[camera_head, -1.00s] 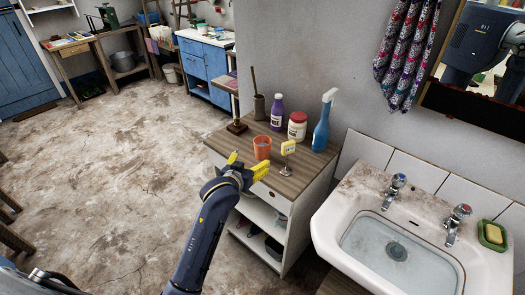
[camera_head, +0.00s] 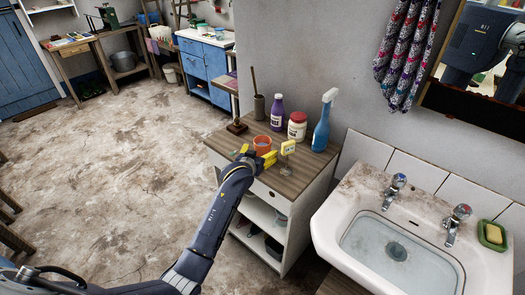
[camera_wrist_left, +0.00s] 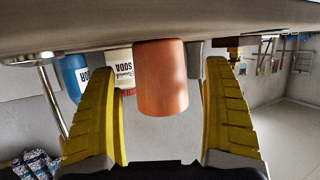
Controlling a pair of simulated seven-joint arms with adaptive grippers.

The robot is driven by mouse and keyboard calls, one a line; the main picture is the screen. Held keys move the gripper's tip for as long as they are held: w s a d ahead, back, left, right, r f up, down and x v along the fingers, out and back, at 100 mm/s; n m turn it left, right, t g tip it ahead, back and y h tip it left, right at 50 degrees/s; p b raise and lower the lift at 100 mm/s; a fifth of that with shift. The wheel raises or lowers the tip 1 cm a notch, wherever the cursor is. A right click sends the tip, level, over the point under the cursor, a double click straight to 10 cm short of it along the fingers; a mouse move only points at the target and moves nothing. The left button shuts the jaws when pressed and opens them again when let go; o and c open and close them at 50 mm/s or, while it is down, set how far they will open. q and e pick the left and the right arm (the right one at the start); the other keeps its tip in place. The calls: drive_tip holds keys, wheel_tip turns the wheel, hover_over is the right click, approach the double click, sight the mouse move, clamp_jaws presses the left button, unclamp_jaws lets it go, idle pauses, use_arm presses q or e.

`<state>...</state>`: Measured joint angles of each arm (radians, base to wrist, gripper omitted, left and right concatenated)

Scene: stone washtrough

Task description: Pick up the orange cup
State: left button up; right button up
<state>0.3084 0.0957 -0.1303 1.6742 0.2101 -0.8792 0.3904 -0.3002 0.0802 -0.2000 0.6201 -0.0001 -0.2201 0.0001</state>
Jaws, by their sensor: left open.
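The orange cup (camera_head: 262,140) stands on the wooden top of a small cabinet (camera_head: 298,180). My left gripper (camera_head: 257,155) is at the near side of the cup, with yellow fingers spread and partly covering it in the head view. In the left wrist view, which is upside down, the cup (camera_wrist_left: 162,80) lies between the two open fingers, with a gap on each side. Nothing is gripped. My right gripper is out of view.
A yellow-topped item on a metal stand (camera_head: 287,148) is just right of the cup. Behind are a purple bottle (camera_head: 277,112), a white jar (camera_head: 297,125) and a blue spray bottle (camera_head: 322,125). A sink (camera_head: 335,225) is at right.

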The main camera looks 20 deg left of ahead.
sight(262, 150)
use_arm(q)
drive_tip(key=shift+x, duration=1.7)
drive_tip(key=c, duration=1.4)
